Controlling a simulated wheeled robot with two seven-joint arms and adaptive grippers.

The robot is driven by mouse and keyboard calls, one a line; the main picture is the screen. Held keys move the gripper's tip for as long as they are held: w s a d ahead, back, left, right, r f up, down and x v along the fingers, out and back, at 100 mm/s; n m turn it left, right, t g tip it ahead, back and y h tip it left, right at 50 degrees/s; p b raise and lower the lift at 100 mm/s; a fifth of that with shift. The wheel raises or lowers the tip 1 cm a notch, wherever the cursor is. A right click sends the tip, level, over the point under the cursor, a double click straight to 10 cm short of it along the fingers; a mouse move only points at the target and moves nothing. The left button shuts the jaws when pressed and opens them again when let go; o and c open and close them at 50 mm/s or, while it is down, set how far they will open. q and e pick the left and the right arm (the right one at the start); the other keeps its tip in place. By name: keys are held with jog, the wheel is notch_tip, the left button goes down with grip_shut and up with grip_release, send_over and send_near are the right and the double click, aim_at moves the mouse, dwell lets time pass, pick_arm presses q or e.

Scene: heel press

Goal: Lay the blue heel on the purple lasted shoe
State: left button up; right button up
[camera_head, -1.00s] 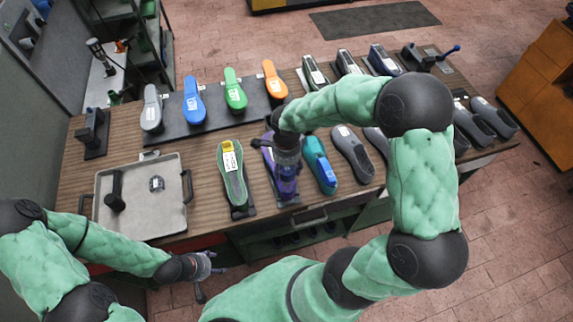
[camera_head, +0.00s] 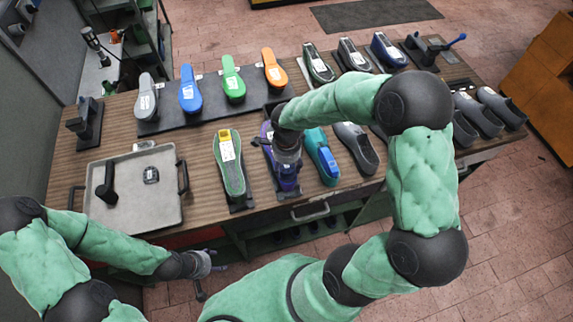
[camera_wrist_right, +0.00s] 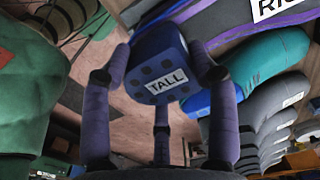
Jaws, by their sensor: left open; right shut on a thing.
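The purple lasted shoe (camera_head: 266,131) stands toe-away near the front middle of the table, partly covered by my right arm. My right gripper (camera_head: 287,178) is over its near part. In the right wrist view my right gripper (camera_wrist_right: 162,85) is shut on the blue heel (camera_wrist_right: 158,55), a dark blue block with a TALL label (camera_wrist_right: 172,83). Whether the heel touches the shoe cannot be told. My left gripper (camera_head: 208,272) is open and empty in front of the table.
A green shoe (camera_head: 229,165) stands left of the purple one, and a teal shoe (camera_head: 320,150) with a blue heel close on its right. A grey tray (camera_head: 168,205) lies at left. Several coloured lasts stand on a dark mat (camera_head: 210,107) behind. Grey shoes crowd the right side.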

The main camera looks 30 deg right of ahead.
jog(key=shift+f+b, duration=0.55)
jog(key=shift+b, duration=0.2)
dwell(0.8)
jog(key=o, duration=1.3)
notch_tip(320, 180, up, 12)
dwell(0.5)
